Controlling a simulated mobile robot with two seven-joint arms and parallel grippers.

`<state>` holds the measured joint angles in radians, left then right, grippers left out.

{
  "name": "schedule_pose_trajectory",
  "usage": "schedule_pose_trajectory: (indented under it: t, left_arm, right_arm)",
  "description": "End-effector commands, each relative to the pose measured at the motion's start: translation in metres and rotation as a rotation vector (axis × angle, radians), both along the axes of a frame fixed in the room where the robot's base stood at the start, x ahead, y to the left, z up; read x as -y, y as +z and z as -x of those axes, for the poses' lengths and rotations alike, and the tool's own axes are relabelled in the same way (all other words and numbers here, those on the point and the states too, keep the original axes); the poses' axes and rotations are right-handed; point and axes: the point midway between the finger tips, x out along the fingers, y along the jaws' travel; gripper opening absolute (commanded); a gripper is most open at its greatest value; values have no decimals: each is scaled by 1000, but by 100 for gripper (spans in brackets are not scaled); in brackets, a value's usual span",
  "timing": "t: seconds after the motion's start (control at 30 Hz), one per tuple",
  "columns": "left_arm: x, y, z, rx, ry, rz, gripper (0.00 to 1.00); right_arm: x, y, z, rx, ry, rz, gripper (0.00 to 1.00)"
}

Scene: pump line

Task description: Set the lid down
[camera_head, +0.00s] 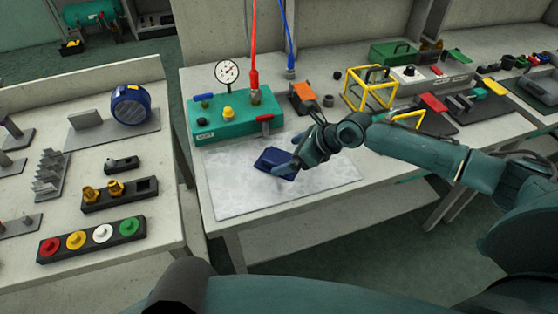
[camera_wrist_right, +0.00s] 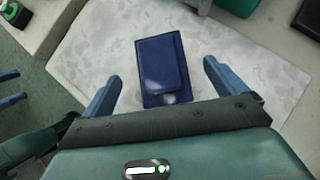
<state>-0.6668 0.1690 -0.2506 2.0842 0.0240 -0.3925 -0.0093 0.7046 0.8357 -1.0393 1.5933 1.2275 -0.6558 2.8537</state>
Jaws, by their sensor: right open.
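The lid is a dark blue, roughly rectangular piece (camera_head: 272,158) on the pale mottled mat (camera_head: 235,195) of the middle bench. It also shows in the right wrist view (camera_wrist_right: 160,70), with a raised block on top and a lighter patch at its near end. My right gripper (camera_head: 288,164) is at the lid. Its fingers (camera_wrist_right: 160,84) are open, one on either side of the lid's near end, with a visible gap to each. In the right wrist view, bluish finger-like parts at the left edge look like my left gripper (camera_wrist_right: 10,88); their opening is unclear.
A yellow frame (camera_head: 369,88) and small parts lie to the right. The left bench (camera_head: 60,115) holds coloured buttons and fittings. The mat's front and left are clear.

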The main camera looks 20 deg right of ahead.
Motion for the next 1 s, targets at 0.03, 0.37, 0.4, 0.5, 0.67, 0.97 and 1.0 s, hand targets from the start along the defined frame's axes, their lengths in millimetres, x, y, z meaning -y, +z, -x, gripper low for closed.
schedule_pose_trajectory:
  t: [0.03, 0.37, 0.4, 0.5, 0.67, 0.97, 1.0]
  left_arm:
    - [0, 0, 0, 1, -1, 0, 55]
    - [2, 1, -1, 12, -7, 3, 55]
    - [2, 2, -1, 13, -7, 3, 55]
    - [2, 3, -1, 14, -8, 4, 55]
    - [2, 2, -1, 13, -9, 4, 55]
    - [2, 0, 0, 8, -9, 3, 55]
    - [2, -1, 0, 7, -9, 2, 55]
  right_arm:
    - [-7, -4, -5, 1, 1, -1, 96]
    - [-24, -27, -23, -1, 0, -1, 96]
    - [-25, -27, -23, 0, -1, -1, 96]
    - [-24, -27, -22, 0, 1, -1, 96]
    - [-24, -27, -22, -1, 0, -1, 87]
    - [-24, -27, -22, -1, 0, -1, 63]
    - [-24, -27, -22, -1, 0, -1, 60]
